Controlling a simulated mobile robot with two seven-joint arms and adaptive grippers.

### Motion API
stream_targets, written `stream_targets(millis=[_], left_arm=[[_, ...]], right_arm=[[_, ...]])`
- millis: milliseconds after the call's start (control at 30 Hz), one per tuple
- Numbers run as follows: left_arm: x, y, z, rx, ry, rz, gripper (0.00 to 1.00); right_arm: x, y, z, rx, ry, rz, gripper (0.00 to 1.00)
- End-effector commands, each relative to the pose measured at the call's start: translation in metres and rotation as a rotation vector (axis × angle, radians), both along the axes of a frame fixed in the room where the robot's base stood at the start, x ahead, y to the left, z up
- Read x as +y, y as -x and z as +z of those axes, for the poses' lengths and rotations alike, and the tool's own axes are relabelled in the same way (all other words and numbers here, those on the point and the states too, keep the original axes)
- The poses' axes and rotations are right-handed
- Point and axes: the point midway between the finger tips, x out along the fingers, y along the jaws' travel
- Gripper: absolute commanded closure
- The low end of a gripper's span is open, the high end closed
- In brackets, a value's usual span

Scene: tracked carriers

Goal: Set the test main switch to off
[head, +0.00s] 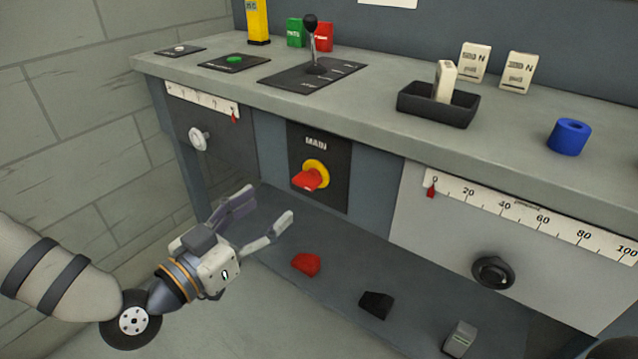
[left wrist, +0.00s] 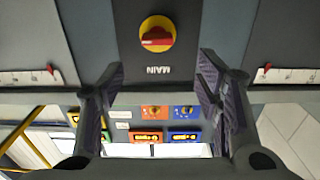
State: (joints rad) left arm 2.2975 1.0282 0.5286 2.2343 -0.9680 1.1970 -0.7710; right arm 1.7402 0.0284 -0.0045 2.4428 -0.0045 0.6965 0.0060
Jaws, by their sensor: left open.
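The main switch is a red handle (head: 308,180) on a round yellow plate, set on a black panel (head: 335,190) marked MAIN on the bench front. In the left wrist view the switch (left wrist: 157,40) appears upside down at the top middle, its red handle lying roughly crosswise. My left gripper (head: 262,212) is open and empty, left of and below the switch and apart from it. In the left wrist view the fingers (left wrist: 163,70) stand either side of the line to the switch. My right gripper is not in view.
The bench top (head: 380,100) overhangs the front and carries a black lever (head: 312,45), a dark tray (head: 415,103) and a blue roll (head: 568,137). A white knob (head: 198,138) and a black knob (head: 492,272) flank the panel. Red, black and grey blocks (head: 306,264) lie below.

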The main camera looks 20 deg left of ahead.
Motion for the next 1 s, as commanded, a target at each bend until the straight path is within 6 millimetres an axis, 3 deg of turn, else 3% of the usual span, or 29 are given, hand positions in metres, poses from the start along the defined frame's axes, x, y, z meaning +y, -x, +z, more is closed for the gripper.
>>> stream_targets(millis=[200,400,567,800,1000], left_arm=[[-0.021,-0.051,-0.002,0.004,0.0,-0.005,0.42],[-0.034,-0.089,-0.002,0.007,0.001,-0.004,0.42],[-0.039,-0.101,-0.001,0.009,0.002,-0.004,0.42],[-0.039,-0.102,-0.001,0.01,0.003,-0.004,0.42],[-0.039,-0.102,-0.001,0.01,0.003,-0.004,0.87]], right_arm=[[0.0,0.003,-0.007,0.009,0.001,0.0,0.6],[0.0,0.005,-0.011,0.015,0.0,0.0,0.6],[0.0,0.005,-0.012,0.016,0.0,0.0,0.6],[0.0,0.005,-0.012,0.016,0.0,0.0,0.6],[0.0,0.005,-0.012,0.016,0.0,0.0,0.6]])
